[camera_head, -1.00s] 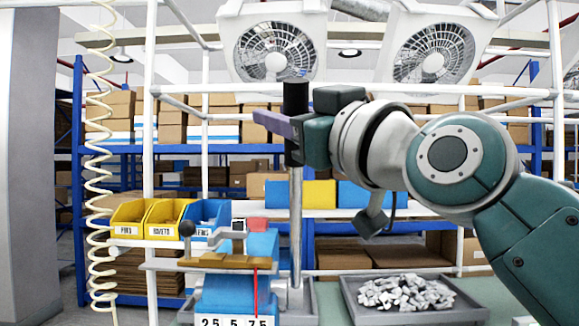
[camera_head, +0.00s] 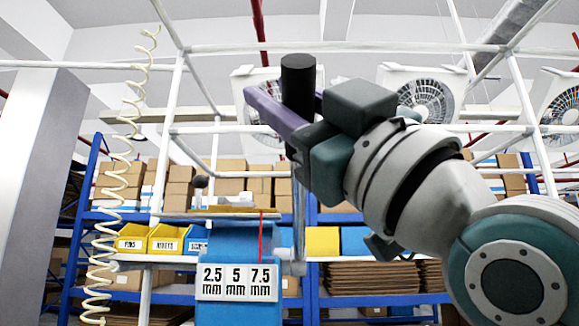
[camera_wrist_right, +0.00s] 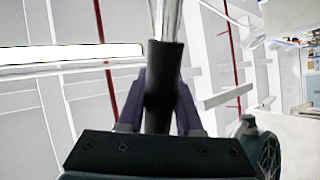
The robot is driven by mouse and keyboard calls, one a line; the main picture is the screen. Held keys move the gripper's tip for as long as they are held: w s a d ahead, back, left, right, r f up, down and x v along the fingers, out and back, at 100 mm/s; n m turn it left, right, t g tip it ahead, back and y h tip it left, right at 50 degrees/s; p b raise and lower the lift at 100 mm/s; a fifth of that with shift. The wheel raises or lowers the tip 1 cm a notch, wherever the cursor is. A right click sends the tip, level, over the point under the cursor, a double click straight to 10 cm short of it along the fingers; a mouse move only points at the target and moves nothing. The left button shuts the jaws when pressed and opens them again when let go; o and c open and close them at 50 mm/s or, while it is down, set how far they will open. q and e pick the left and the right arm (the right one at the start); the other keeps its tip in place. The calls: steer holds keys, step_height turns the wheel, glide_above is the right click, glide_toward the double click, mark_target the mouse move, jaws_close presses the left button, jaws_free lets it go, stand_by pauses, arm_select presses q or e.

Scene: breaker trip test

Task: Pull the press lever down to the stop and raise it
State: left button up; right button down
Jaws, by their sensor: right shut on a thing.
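The press (camera_head: 238,245) is blue, with a red vertical line and a white scale plate (camera_head: 237,282) reading 2.5, 5 and 7.5 mm. The press lever is a grey metal rod (camera_head: 299,225) at the press's right side, standing about upright, with a black grip (camera_head: 298,75) on top. My right gripper (camera_head: 297,112) is shut on the black grip, its purple fingers on either side. The right wrist view also shows the grip (camera_wrist_right: 164,75) between both fingers (camera_wrist_right: 160,105). Part of the rod is hidden behind my gripper. My left gripper is not in view.
Yellow bins (camera_head: 166,239) and a blue bin stand left of the press. A coiled cream hose (camera_head: 118,170) hangs at the left. White frame bars cross overhead, with fans (camera_head: 425,95) behind. Blue shelves with boxes (camera_head: 231,180) fill the background.

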steer(key=shift+s+f, duration=0.1)
steer(key=shift+f, duration=0.15)
steer(key=c, duration=1)
jaws_free()
steer(key=shift+f, duration=0.1)
steer(key=o, duration=0.4)
steer(key=b+v, duration=0.4)
steer(key=v, duration=0.6)
